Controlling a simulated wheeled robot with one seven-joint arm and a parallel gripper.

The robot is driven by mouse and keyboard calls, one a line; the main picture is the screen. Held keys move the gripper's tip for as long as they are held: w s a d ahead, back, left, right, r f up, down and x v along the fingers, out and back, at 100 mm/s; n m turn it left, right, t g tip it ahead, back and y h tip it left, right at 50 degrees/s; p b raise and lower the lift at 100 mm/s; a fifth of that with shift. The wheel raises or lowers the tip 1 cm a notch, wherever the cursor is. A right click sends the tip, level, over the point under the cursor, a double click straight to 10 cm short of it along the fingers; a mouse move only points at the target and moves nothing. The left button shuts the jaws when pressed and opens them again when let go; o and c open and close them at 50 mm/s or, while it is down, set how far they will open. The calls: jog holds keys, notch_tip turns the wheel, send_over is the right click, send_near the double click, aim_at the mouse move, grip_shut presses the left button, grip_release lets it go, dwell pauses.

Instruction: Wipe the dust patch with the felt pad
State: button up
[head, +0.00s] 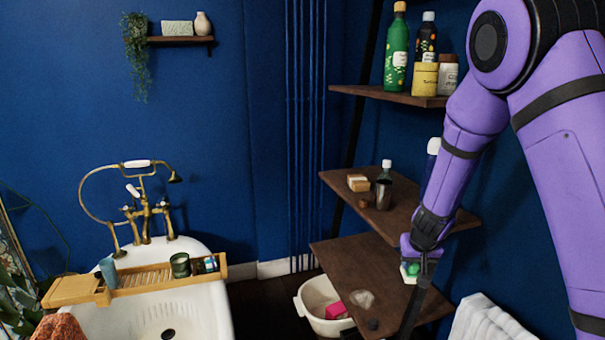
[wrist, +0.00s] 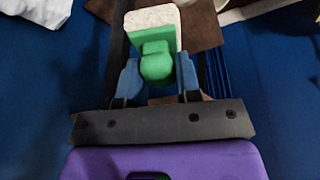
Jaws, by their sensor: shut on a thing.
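My gripper (head: 411,262) is shut on the felt pad (head: 410,272), above the right part of the lowest wooden shelf (head: 350,259). In the wrist view, the felt pad (wrist: 151,18) has a green knob handle and a pale, flat face, and my gripper (wrist: 158,72) has a blue finger on each side of the handle. A pale grey patch, apparently the dust patch (head: 362,298), lies on the lowest shelf, left of and nearer than the pad. I cannot tell whether the pad touches the shelf.
A dark round object (head: 373,324) sits near the shelf's front. A white bin (head: 312,305) with a pink item stands below left. The middle shelf (head: 345,188) above holds a box, a cup and bottles. A white towel (head: 485,320) hangs at right; the tub (head: 210,300) stands left.

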jog(key=shift+s+d+r+n, duration=0.1)
jog(key=shift+d+r+n, duration=0.15)
jog(key=shift+r, duration=0.25)
jog(key=shift+d+r+n, duration=0.15)
jog(key=shift+d+r, duration=0.1)
jog(key=shift+r, duration=0.25)
jog(key=shift+d+f, duration=0.1)
jog(key=shift+f, duration=0.05)
